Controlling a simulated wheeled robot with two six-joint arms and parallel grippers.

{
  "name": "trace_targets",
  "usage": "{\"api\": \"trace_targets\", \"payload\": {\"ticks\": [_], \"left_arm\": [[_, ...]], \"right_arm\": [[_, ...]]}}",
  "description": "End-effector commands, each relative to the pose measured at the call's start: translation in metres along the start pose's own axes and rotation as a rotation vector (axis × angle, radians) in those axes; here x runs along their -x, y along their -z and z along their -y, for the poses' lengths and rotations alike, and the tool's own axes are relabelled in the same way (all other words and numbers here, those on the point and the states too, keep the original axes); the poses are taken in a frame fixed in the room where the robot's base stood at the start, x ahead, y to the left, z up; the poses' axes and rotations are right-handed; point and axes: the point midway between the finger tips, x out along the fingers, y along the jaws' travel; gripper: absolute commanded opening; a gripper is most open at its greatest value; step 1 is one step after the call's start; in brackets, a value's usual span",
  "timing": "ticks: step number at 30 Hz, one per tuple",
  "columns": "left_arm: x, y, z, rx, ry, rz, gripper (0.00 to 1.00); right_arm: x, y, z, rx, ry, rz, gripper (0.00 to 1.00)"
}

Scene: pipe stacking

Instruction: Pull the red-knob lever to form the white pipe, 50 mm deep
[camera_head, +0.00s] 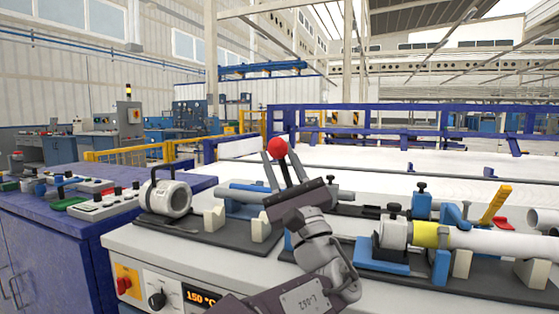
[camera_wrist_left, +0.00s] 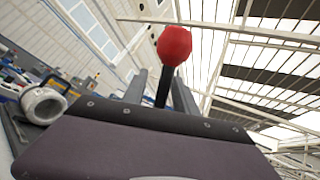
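The lever's red knob (camera_head: 277,147) stands above the bench in the middle of the head view; in the left wrist view the red knob (camera_wrist_left: 174,45) tops a black shaft (camera_wrist_left: 164,88). My left gripper (camera_head: 281,160) is open, its two grey fingers rising on either side of the shaft, below the knob. The left wrist view shows these fingers (camera_wrist_left: 160,82) spread apart, with gaps beside the shaft. The gripper body hides the lever's base. The white pipe (camera_head: 490,242) lies horizontally at the right, by a yellow band (camera_head: 431,235). My right gripper is out of view.
A grey ring-shaped unit (camera_head: 168,197) sits left on the white machine bench (camera_head: 135,246). Blue clamps (camera_head: 421,205) and a yellow handle (camera_head: 496,204) stand at the right. A control box (camera_head: 105,205) with black knobs is at the left. Air above the bench is open.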

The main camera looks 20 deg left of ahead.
Motion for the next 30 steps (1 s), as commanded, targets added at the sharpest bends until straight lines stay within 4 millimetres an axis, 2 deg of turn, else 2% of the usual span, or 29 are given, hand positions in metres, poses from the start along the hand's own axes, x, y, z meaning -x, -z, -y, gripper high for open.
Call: {"api": "trace_targets", "payload": {"ticks": [4,12,15,19,30], "left_arm": [[0.012,0.000,0.002,0.000,0.003,-0.003,0.34],[0.070,-0.001,0.002,0.000,0.005,-0.003,0.34],[0.084,0.000,0.001,-0.001,0.003,-0.002,0.34],[0.091,0.000,0.000,0.000,0.000,0.000,0.34],[0.091,0.000,0.000,0.000,0.000,0.000,0.34]], "right_arm": [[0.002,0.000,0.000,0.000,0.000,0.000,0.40],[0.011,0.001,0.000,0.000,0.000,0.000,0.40],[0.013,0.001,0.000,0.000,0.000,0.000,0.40],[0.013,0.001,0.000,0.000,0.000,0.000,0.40],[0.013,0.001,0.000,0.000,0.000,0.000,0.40]]}}
